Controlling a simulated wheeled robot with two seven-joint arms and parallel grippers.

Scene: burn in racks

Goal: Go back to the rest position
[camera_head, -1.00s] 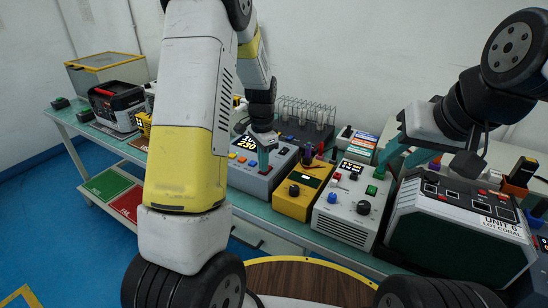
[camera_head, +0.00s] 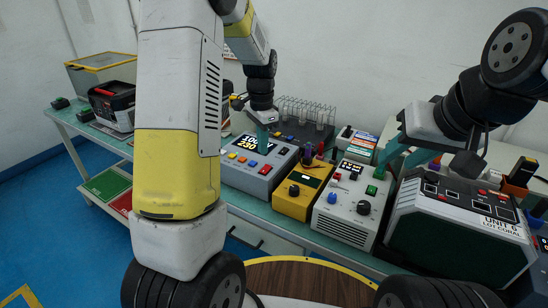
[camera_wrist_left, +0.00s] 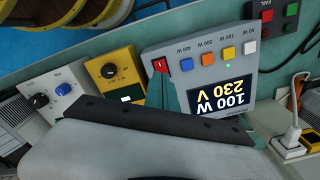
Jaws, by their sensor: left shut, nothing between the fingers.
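My left gripper (camera_head: 262,143) is shut and empty, its teal fingers pointing down above the grey power unit (camera_head: 258,167). The unit's display reads 100 W and 230 V. In the left wrist view the same grey unit (camera_wrist_left: 205,70) shows a red switch, a row of coloured buttons and a small green light. The gripper's dark edge and pale body cover the lower part of that view. My right gripper (camera_head: 398,163) has its teal fingers spread apart and empty, between the white knob box (camera_head: 345,212) and the dark green-fronted unit (camera_head: 450,235).
A yellow box (camera_head: 296,201) with a black knob stands between the grey unit and the white box. Free floor (camera_head: 60,215) shows at left.

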